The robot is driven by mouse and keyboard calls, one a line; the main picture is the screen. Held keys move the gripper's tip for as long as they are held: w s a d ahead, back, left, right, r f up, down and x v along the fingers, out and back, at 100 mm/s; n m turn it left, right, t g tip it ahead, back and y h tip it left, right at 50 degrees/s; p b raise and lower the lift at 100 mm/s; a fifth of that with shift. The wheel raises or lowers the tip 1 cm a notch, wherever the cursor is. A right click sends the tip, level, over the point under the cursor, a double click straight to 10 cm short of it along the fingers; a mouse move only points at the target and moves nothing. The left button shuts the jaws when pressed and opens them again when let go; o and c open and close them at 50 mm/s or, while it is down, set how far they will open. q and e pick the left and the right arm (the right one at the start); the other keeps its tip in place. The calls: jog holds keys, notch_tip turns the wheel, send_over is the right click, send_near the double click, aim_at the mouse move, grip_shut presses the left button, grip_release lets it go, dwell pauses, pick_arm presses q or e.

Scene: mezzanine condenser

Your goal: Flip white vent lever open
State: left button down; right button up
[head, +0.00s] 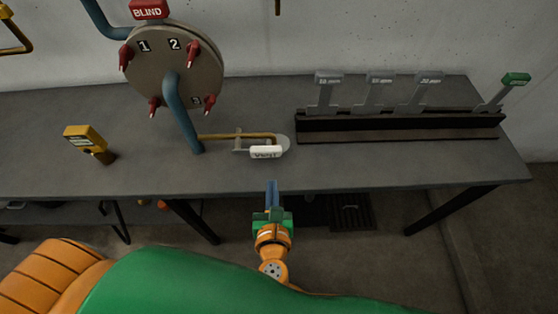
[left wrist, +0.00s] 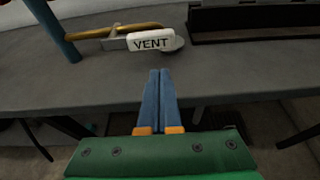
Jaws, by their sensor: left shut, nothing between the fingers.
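The white vent lever (head: 265,152) lies on the grey table at the end of a thin yellow pipe, beside a grey rounded plate (head: 283,141). In the left wrist view the lever (left wrist: 151,40) shows the word VENT and lies roughly level, just beyond my fingertips. My left gripper (head: 272,184) is shut and empty, in front of the table's front edge and a little short of the lever, not touching it. Its blue fingers are together in the left wrist view (left wrist: 159,74). My right gripper is not in view.
A round plate (head: 178,65) with red handles and a blue pipe stands left of the lever. A yellow tagged device (head: 90,143) is at the left. A dark rack (head: 400,125) with grey levers and one green-topped lever (head: 515,79) stands right. The front table strip (head: 400,170) is clear.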

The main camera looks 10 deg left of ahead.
aim_at(271, 170)
pick_arm(q)
jog(key=x, duration=1)
jog(key=shift+a+f+b, duration=0.1)
jog(key=shift+b, duration=0.2)
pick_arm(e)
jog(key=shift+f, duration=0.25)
